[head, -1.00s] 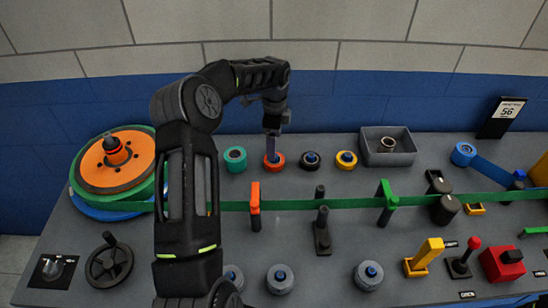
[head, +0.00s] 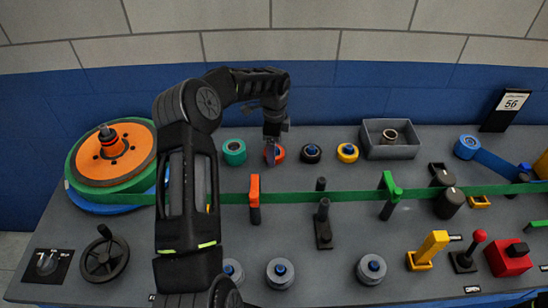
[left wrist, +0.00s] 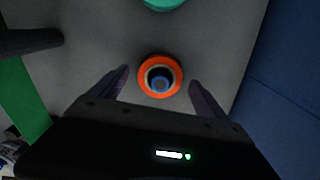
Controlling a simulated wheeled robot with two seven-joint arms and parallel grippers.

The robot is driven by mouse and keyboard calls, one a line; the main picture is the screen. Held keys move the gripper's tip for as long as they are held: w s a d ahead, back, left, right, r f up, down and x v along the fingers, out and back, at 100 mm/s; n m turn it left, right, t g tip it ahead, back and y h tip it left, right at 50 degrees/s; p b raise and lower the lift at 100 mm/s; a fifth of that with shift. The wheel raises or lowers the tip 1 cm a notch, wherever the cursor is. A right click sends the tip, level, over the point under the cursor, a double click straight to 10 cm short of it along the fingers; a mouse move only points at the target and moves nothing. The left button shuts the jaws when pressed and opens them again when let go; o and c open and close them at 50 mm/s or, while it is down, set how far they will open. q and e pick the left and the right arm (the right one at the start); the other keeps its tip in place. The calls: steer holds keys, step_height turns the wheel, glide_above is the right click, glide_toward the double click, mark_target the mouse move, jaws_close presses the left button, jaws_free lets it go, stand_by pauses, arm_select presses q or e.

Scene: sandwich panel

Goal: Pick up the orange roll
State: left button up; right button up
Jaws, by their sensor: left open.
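The orange roll (head: 279,154) stands on the grey table near its back edge, between a teal roll (head: 234,152) and a black roll (head: 311,153). My left gripper (head: 270,152) is over the orange roll and partly covers it in the head view. In the left wrist view, the orange roll (left wrist: 160,76) shows as an orange ring with a dark hollow and a blue peg in its middle. The open fingers of my left gripper (left wrist: 158,88) point toward it, one on each side, and the roll appears untouched. My right gripper is not in view.
A yellow roll (head: 347,152) and a grey bin (head: 388,151) stand to the right along the back. A green strip (head: 350,199) runs across the table in front, past an orange-topped post (head: 254,190). A blue wall (head: 380,92) rises behind.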

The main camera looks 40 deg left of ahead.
arm_select(q)
steer(key=shift+f, duration=0.9)
steer(key=shift+r, duration=0.1)
steer(key=c, duration=1.5)
